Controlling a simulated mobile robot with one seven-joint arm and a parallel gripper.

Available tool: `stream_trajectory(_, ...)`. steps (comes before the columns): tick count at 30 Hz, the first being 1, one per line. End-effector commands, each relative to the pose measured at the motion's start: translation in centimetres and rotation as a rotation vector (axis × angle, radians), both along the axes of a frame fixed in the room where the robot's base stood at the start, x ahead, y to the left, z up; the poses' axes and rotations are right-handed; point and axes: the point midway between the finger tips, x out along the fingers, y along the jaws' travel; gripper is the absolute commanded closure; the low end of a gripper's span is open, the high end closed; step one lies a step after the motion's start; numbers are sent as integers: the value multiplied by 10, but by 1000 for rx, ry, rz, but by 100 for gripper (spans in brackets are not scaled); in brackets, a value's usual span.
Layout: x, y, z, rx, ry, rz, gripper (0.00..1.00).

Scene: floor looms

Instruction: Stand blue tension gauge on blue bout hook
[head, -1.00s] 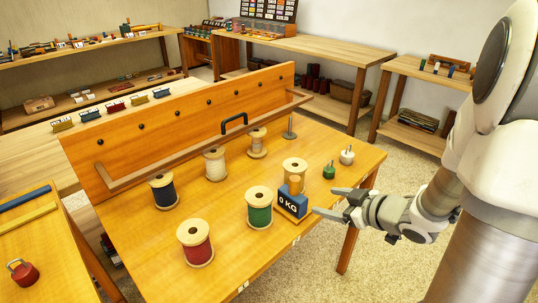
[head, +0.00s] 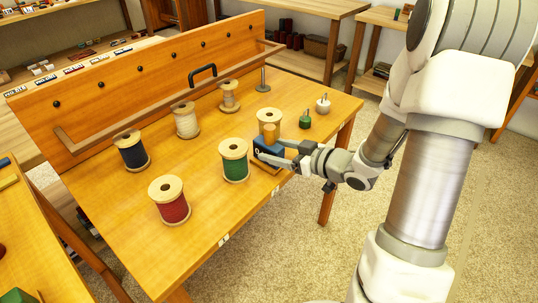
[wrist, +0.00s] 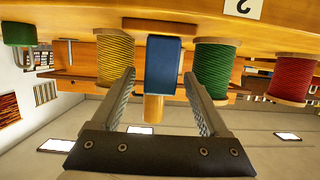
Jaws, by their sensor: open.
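The blue tension gauge (head: 267,148) is a blue block with a tan peg on top, standing upright near the table's right front edge. My gripper (head: 268,152) is open beside it in the head view, and its fingers partly cover the block. In the wrist view, which is upside down, the gauge (wrist: 163,62) shows between the two spread fingers of my gripper (wrist: 160,80), with a gap to each finger. The tan peg points down in that picture. I cannot make out a blue bout hook for certain in any view.
Spools surround the gauge: green (head: 234,160) close at left, yellow (head: 268,121) behind, red (head: 170,200) and dark blue (head: 132,150) farther left. Small green (head: 305,121) and white (head: 322,104) weights stand at right. A wooden rail (head: 160,113) runs along the backboard.

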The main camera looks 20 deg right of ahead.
Motion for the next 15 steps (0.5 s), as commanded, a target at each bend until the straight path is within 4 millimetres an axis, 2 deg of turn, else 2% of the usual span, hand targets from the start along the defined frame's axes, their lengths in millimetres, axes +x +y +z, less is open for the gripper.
stream_trajectory(8, 13, 10, -6, 0, 0, 2, 22)
stream_trajectory(15, 40, 30, -18, -1, 0, 4, 22)
